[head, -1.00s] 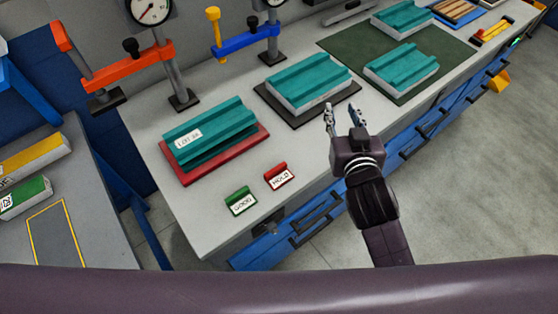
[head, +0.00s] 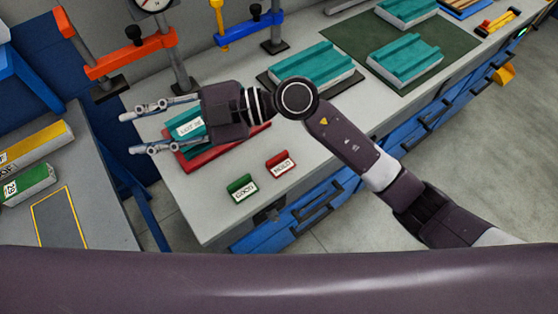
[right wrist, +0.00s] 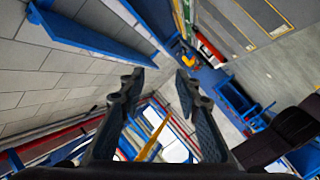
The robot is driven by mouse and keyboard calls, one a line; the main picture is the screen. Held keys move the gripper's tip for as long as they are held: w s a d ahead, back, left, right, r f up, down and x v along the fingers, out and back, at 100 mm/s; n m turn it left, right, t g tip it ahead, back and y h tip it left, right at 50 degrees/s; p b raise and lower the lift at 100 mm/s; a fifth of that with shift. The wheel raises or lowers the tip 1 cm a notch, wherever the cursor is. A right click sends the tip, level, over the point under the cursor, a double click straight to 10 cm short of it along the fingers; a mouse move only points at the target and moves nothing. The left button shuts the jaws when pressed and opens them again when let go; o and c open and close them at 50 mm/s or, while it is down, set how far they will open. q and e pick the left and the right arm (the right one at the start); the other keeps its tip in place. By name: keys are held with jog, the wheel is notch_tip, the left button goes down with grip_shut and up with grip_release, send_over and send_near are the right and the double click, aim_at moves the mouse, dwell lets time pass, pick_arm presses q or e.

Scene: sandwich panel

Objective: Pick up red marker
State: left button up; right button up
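The red marker (head: 280,163), a small sign reading HOLD, stands near the front edge of the workbench in the head view. A similar green marker (head: 242,188) stands to its left. My right gripper (head: 129,133) is open and empty. It is above the left end of the bench, left of both markers, with its fingers pointing left. Its hand partly hides a teal panel on a red plate. In the right wrist view the two fingers (right wrist: 158,84) are spread with nothing between them. My left gripper is not in view.
An orange clamp stand (head: 130,50) and a blue clamp stand (head: 250,32) stand at the back. Teal panels lie on a dark plate (head: 300,90) and a green mat (head: 350,35). A grey side table (head: 95,205) stands at left. The bench around the markers is clear.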

jog(key=w+d+f+h, duration=0.1)
jog(key=d+f+h, duration=0.2)
jog(key=f+h, duration=0.5)
jog(key=m+t+h, duration=0.3)
jog(key=h, duration=0.5)
send_over(279, 156)
jog(key=f, duration=0.9)
jog(key=shift+w+a+f, duration=0.2)
jog(key=shift+a+f, duration=0.1)
jog(key=shift+f, duration=0.05)
jog(key=shift+d+f+h, duration=0.2)
jog(key=shift+h, duration=0.1)
jog(key=f+p, duration=0.1)
jog(key=f, duration=0.2)
jog(key=f+p, duration=0.2)
jog(key=f, duration=0.1)
jog(key=shift+s+d+f+p, duration=0.15)
jog(key=shift+s+f+p, duration=0.05)
jog(key=shift+f+p, duration=0.15)
jog(key=shift+f, duration=0.3)
jog(key=shift+c, duration=0.5)
grip_shut()
